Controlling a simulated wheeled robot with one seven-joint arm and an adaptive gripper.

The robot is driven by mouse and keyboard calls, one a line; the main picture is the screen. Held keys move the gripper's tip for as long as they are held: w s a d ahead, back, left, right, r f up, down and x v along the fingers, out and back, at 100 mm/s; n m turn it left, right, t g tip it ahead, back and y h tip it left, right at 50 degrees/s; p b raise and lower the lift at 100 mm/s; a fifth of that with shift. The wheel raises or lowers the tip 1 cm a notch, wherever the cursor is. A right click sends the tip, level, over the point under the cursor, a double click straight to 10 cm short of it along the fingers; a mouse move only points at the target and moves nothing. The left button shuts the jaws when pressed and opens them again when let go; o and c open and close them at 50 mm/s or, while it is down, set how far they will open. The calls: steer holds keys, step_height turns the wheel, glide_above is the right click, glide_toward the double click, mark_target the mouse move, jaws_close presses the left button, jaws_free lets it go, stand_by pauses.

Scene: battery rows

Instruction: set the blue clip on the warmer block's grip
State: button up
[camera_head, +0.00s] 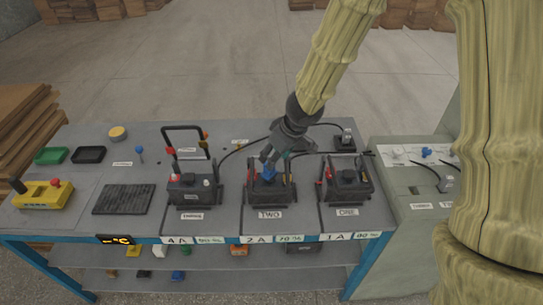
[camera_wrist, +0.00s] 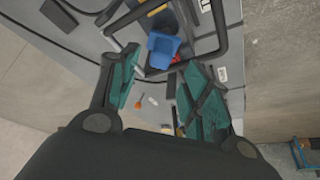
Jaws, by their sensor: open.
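The blue clip (camera_head: 268,173) is at the middle block, labelled TWO (camera_head: 270,191), just below my gripper (camera_head: 275,155). In the wrist view the blue clip (camera_wrist: 163,48) shows just beyond and between my gripper's spread teal fingers (camera_wrist: 160,82). My gripper is open, and I cannot tell whether its fingers touch the clip. Black handle bars show around the clip in the wrist view; whether it rests on a bar is unclear. Block THREE (camera_head: 194,189) has a tall upright black handle (camera_head: 183,127). Block ONE (camera_head: 347,183) stands to the right. Which block is warmer is not readable.
A yellow device with a red knob (camera_head: 42,194) and a black ribbed mat (camera_head: 124,199) lie left. Green (camera_head: 51,155) and black (camera_head: 89,154) trays are behind them. A small display (camera_head: 117,239) is on the front edge. A grey cabinet (camera_head: 405,185) stands right.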

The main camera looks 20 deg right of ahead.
steer(key=shift+p+v, duration=1.5)
steer(key=shift+v, duration=1.4)
